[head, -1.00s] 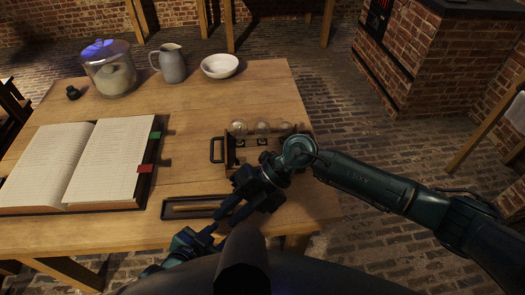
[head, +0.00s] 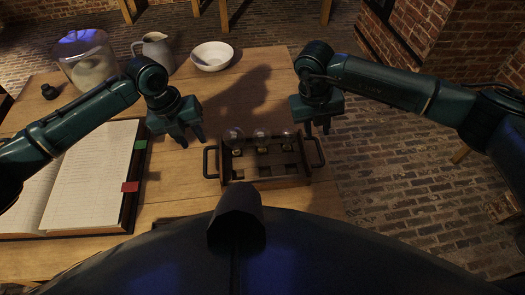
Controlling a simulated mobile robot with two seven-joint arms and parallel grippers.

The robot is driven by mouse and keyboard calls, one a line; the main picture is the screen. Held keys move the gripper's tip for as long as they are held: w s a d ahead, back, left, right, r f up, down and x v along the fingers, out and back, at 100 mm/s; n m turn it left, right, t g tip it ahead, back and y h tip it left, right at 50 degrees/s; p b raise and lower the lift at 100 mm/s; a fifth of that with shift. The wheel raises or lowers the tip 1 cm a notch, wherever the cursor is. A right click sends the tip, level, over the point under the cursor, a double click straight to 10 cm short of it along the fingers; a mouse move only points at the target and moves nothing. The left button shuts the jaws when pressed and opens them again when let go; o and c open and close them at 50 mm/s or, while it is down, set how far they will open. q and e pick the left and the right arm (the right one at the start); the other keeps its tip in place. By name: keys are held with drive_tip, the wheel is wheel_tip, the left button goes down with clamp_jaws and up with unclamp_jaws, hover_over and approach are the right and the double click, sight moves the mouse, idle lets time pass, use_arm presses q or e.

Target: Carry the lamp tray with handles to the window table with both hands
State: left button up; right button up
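The lamp tray (head: 267,182) is a dark wooden tray near the right edge of the wooden table. Several clear glass bulbs stand in its back row. It has a black handle on its left end (head: 207,162) and another on its right end (head: 319,151). My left gripper (head: 193,142) points down, above and to the left of the left handle, with its fingers apart and nothing between them. My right gripper (head: 317,131) points down just above and behind the right handle, fingers apart and empty. Neither gripper visibly holds the tray. I cannot pick out the window table.
An open book (head: 88,178) lies left of the tray. A glass jar (head: 88,60), a grey jug (head: 157,52) and a white bowl (head: 212,56) stand at the back of the table (head: 262,68). Brick floor (head: 400,165) is clear to the right.

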sight(205, 161)
use_arm(q)
drive_tip(key=shift+w+a+r+m, duration=0.3)
drive_tip(key=shift+a+r, duration=0.15)
drive_tip(key=shift+a, duration=0.05)
use_arm(e)
drive_tip(key=shift+w+d+r, duration=0.15)
drive_tip(key=shift+w+d, duration=0.1)
drive_tip(key=shift+w, duration=0.05)
